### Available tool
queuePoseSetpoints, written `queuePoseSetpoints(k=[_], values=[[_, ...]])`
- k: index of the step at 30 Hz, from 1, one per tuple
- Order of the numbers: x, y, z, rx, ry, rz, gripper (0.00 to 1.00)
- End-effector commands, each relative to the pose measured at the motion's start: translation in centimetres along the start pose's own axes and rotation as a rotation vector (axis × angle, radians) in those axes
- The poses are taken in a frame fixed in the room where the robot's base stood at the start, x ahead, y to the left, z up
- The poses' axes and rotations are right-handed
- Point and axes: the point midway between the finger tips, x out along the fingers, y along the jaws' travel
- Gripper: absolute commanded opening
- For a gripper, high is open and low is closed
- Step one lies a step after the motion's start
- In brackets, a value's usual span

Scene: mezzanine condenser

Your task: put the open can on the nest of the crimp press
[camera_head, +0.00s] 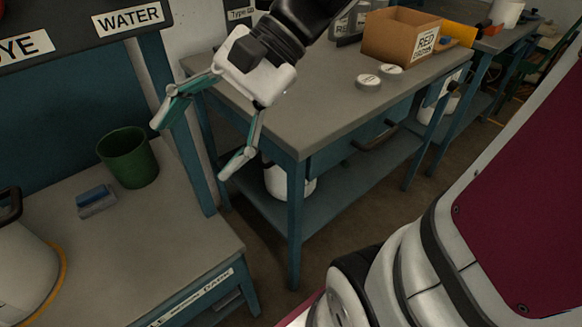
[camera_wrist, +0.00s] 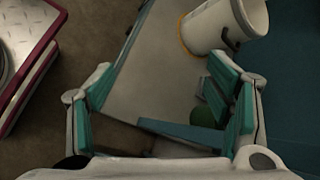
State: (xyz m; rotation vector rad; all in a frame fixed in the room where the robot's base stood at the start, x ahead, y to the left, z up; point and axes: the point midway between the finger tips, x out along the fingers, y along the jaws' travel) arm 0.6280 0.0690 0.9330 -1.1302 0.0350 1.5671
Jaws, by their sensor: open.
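My gripper (camera_head: 194,148) is open and empty, its two teal-padded fingers spread wide in the air above the gap between the near left bench and the middle bench. In the wrist view the open fingers (camera_wrist: 160,78) have nothing between them. Two small round pale tins (camera_head: 368,82) (camera_head: 391,71) with labels on top sit on the middle bench, beyond my gripper. I cannot tell whether either is the open can. I cannot make out a crimp press or its nest in either view.
The near bench (camera_head: 150,230) holds a green cup (camera_head: 128,157), a blue-and-grey block (camera_head: 96,200) and a large white container (camera_head: 22,262), also in the wrist view (camera_wrist: 212,26). A cardboard box (camera_head: 396,36) stands on the middle bench (camera_head: 300,120). Its front half is clear.

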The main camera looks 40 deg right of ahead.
Motion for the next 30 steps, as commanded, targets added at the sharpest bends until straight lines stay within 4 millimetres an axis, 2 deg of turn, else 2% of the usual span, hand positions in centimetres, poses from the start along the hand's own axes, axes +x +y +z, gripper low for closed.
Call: queuePoseSetpoints(k=[1,5,9,12,18,30], values=[[0.5,2.0,1.8,-0.107,0.025,0.091,0.72],[0.6,7.8,4.2,-0.373,0.100,0.336,0.72],[-0.7,12.8,4.7,-0.631,0.189,0.565,0.72],[-1.9,15.1,4.3,-0.767,0.246,0.689,0.72],[-3.5,16.9,3.5,-0.894,0.306,0.809,0.72],[-3.6,17.1,3.4,-0.901,0.310,0.819,0.72]])
